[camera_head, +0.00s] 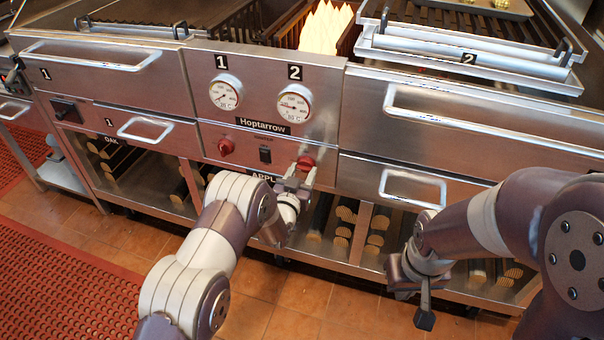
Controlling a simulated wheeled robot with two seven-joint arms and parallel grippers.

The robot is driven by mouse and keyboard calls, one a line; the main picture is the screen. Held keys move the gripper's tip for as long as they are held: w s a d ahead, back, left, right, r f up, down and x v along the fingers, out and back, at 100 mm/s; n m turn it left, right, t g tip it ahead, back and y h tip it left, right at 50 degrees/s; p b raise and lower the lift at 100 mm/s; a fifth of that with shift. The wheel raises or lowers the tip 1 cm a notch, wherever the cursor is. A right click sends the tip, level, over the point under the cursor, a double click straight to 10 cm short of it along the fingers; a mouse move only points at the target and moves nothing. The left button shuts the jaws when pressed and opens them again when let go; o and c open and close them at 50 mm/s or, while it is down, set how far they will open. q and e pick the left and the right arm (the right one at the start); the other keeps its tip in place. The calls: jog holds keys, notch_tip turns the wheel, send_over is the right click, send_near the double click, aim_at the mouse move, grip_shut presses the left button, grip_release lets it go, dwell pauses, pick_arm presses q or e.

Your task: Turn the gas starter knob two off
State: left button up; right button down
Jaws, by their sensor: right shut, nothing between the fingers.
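The red starter knob two (306,162) is on the front panel below gauge 2. My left gripper (298,176) is right at it, its fingers overlapping the knob's lower side. I cannot tell whether the fingers touch or grip the knob, and its pointing direction is partly hidden. The red starter knob one (226,147) is on the same panel to the left, clear of both grippers. My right gripper (425,312) is shut and empty, hanging low in front of the wood storage shelf.
A black switch (265,155) sits between the knobs. Gauges 1 (224,93) and 2 (294,104) are above. Drawer handles (412,188) stick out to the right and left. Cut logs (378,230) fill the shelf below. The tiled floor (290,300) in front is clear.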

pick_arm(q)
jog(key=shift+m, duration=0.3)
jog(key=m+b, duration=0.3)
jog(key=m, duration=0.5)
jog(key=shift+f, duration=0.1)
jog(key=m+b, duration=0.1)
jog(key=m, duration=0.3)
jog(key=shift+a+m, duration=0.1)
jog(key=shift+m, duration=0.2)
jog(key=shift+m+b, duration=0.8)
jog(key=shift+m, duration=1.5)
jog(key=o, duration=1)
jog(key=shift+o, duration=0.2)
jog(key=shift+r, duration=0.2)
